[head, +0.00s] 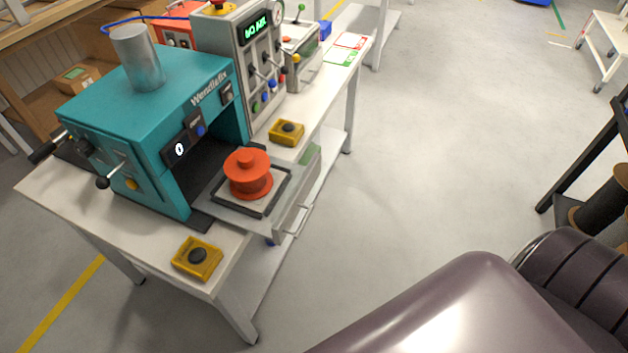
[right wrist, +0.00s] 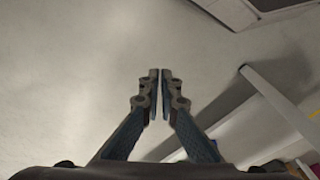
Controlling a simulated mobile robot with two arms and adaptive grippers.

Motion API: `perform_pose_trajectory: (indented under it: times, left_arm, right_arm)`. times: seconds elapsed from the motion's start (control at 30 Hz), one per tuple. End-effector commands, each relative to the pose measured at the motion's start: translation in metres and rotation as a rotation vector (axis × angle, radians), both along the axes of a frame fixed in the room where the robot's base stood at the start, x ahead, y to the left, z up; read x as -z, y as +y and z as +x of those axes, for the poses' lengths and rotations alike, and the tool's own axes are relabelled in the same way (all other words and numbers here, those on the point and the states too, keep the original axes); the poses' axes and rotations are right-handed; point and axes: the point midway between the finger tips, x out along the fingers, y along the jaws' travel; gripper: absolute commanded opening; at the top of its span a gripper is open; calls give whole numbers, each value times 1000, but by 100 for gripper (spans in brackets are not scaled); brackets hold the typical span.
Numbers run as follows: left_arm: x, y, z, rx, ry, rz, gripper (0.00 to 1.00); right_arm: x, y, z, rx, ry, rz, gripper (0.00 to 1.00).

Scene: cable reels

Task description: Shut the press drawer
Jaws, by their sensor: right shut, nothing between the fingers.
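The teal press (head: 150,110) stands on the white bench. Its drawer (head: 262,215) is pulled out from the opening in the press and reaches over the bench's front edge. A red reel (head: 248,175) sits in the dark square frame on the drawer, and a handle (head: 295,212) shows at the drawer's front. My right gripper (right wrist: 160,74) is shut and empty in the right wrist view, with grey floor behind it. It does not show in the head view. My left gripper is not in view.
Yellow button boxes stand on the bench on either side of the drawer, one near (head: 197,258) and one far (head: 287,132). A grey control cabinet (head: 250,60) stands beyond the press. The floor (head: 430,150) right of the bench is clear. A dark rack holding a black reel (head: 602,205) stands at the right.

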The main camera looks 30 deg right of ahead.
Motion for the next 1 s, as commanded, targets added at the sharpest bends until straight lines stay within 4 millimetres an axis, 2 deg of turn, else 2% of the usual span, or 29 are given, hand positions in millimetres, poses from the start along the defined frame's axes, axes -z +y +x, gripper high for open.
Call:
perform_pose_trajectory:
  times: [0.03, 0.1, 0.17, 0.27, 0.37, 0.4, 0.47, 0.5, 0.53, 0.6, 0.7, 0.8, 0.9, 1.0]
  left_arm:
    - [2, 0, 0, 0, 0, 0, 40]
    - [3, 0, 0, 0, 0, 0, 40]
    - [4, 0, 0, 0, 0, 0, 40]
    - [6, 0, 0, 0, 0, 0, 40]
    - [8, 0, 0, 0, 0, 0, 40]
    - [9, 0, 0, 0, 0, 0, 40]
    - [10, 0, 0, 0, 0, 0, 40]
    - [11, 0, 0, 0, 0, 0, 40]
    - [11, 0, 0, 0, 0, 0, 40]
    - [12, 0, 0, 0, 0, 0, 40]
    - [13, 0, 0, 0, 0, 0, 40]
    - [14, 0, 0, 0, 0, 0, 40]
    - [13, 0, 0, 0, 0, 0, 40]
    - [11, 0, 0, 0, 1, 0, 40]
  right_arm:
    - [-15, -22, 22, 96, -40, 28, 0]
    - [-39, -43, 51, 219, -94, 90, 0]
    - [-64, -58, 79, 310, -148, 152, 0]
    - [-115, -77, 127, 429, -244, 276, 0]
    - [-178, -88, 175, 500, -343, 419, 0]
    - [-207, -89, 194, 516, -383, 484, 0]
    - [-253, -88, 218, 526, -437, 584, 0]
    - [-284, -85, 233, 522, -471, 650, 0]
    - [-308, -81, 243, 514, -492, 700, 0]
    - [-359, -71, 259, 489, -533, 807, 0]
    - [-419, -55, 272, 442, -569, 931, 0]
    - [-458, -42, 276, 404, -584, 1013, 0]
    - [-476, -35, 278, 384, -591, 1053, 0]
    - [-480, -31, 283, 380, -592, 1064, 0]
